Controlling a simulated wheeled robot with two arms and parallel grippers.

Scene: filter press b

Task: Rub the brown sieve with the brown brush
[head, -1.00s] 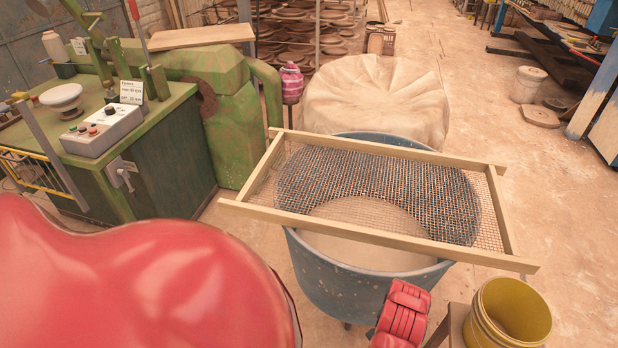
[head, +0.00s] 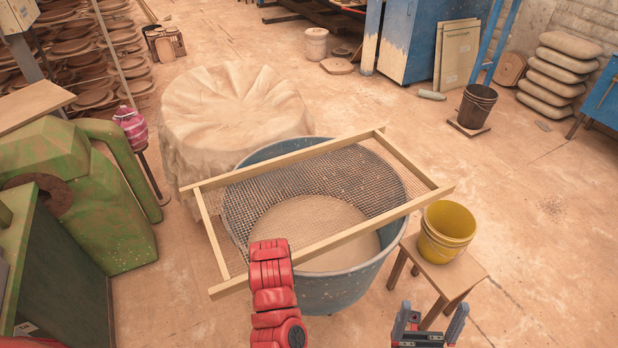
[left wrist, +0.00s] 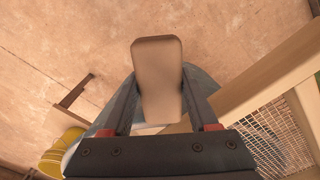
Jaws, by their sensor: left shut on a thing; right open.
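The brown sieve (head: 325,243), a wooden frame with wire mesh, lies across the top of a blue tub; its frame and mesh also show at the right in the left wrist view (left wrist: 275,135). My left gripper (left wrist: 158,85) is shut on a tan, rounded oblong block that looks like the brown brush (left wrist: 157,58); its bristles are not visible. The brush and left fingers do not show in the head view, where my red left arm overlaps the sieve's near edge. My right gripper (head: 430,322) is open and empty at the bottom, in front of the stool.
The blue tub (head: 345,290) stands under the sieve. A yellow bucket (head: 446,232) sits on a wooden stool (head: 462,275) to its right. A cloth-covered round thing (head: 235,110) is behind, and a green machine (head: 80,190) is left. The floor at right is open.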

